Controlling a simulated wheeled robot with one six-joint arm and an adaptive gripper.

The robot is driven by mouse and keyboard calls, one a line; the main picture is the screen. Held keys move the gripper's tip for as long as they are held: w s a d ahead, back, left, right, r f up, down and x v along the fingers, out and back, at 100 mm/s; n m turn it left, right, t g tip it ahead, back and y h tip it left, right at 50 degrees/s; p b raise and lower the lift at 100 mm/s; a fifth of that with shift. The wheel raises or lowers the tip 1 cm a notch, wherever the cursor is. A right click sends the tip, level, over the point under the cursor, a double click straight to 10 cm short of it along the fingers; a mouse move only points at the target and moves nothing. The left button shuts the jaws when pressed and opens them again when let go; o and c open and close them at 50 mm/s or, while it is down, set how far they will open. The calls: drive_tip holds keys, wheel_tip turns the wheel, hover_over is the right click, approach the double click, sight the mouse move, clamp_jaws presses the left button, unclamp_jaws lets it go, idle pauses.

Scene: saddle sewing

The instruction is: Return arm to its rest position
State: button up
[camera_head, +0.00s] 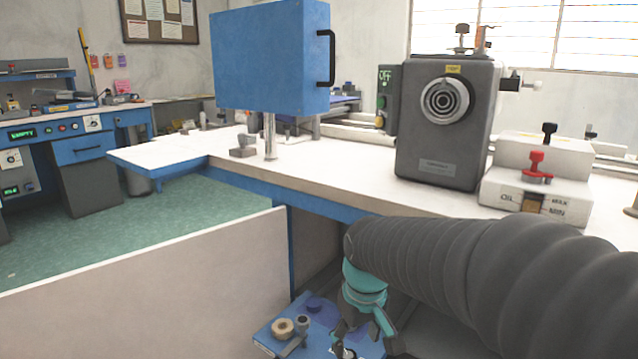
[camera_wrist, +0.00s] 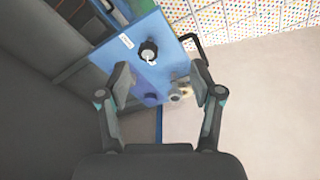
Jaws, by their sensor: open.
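My arm reaches in from the right in the head view, covered in a dark ribbed sleeve. My gripper (camera_head: 362,335) hangs from its end, pointing down, low in the picture beside the workbench. In the wrist view my gripper (camera_wrist: 165,85) has its two fingers spread wide with nothing between them. Beyond the fingers is a blue tray (camera_wrist: 178,62); it also shows in the head view (camera_head: 268,341). A black knob, a dark round piece and a pale cylindrical piece are on the tray. I cannot tell the exact gap between fingers and tray.
A white-topped workbench (camera_head: 335,165) runs across the middle, carrying a blue box with a handle (camera_head: 270,60), a grey machine (camera_head: 445,125) and a white oil unit (camera_head: 535,190). A pale panel (camera_head: 150,295) stands at left front. Green floor (camera_head: 200,215) lies open behind it.

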drive_tip(key=s+d+r+m+t, duration=0.1)
drive_tip(key=s+d+m+t, duration=0.1)
drive_tip(key=s+d, duration=0.2)
drive_tip(key=s+d+r+m+t, duration=0.1)
drive_tip(key=s+d, duration=0.4)
drive_tip(key=s, duration=0.6)
drive_tip(key=shift+s+r+m+t, duration=0.35)
drive_tip(key=shift+r+m, duration=0.4)
drive_tip(key=shift+m, duration=0.25)
